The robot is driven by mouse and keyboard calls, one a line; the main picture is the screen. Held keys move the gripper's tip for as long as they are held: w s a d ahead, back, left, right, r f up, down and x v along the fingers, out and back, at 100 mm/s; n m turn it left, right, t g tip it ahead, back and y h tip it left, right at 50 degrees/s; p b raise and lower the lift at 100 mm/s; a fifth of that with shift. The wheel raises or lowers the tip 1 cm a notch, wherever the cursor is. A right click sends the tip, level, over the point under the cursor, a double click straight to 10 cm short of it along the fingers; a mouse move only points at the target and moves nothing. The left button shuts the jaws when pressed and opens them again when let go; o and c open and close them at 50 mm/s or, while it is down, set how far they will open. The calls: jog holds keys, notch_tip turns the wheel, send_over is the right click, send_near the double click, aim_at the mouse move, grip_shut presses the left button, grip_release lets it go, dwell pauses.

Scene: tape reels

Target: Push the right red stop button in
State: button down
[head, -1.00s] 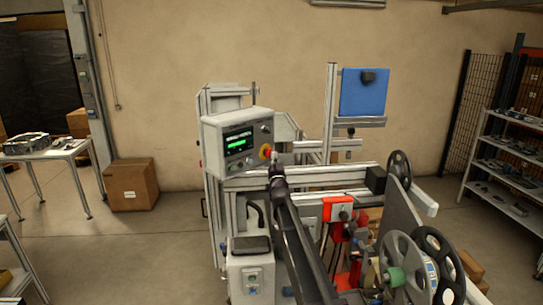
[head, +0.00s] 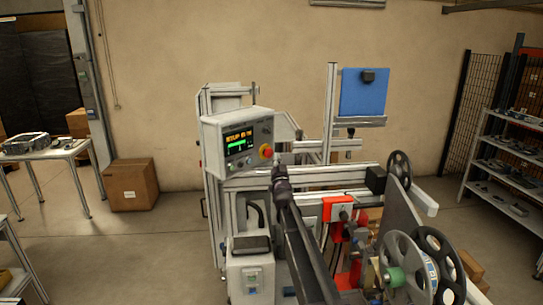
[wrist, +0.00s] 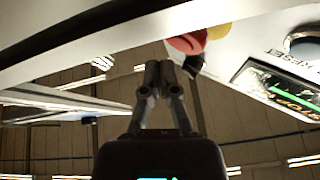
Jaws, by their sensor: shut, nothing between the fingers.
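The red stop button (head: 266,152) sits on a yellow surround at the right side of the grey control panel's face (head: 215,135). In the wrist view the red button (wrist: 188,43) shows at the top, partly cut off by a pale edge, with its yellow surround (wrist: 219,31) beside it. My gripper (head: 278,160) is just right of and below the button in the head view. In the wrist view my gripper (wrist: 159,66) has its fingers together and empty, with the tips close to the button. I cannot tell whether they touch it.
The panel's screen (head: 239,139) shows orange text and a green bar. Machine rails (head: 310,177) run right of my gripper. Tape reels (head: 410,268) and a red box (head: 337,209) are lower right. A blue plate (head: 364,93) stands behind.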

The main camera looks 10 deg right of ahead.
jog(key=shift+s+d, duration=0.1)
jog(key=shift+s+d, duration=0.75)
jog(key=shift+s, duration=0.2)
jog(key=shift+s+d, duration=0.7)
jog(key=shift+s, duration=0.25)
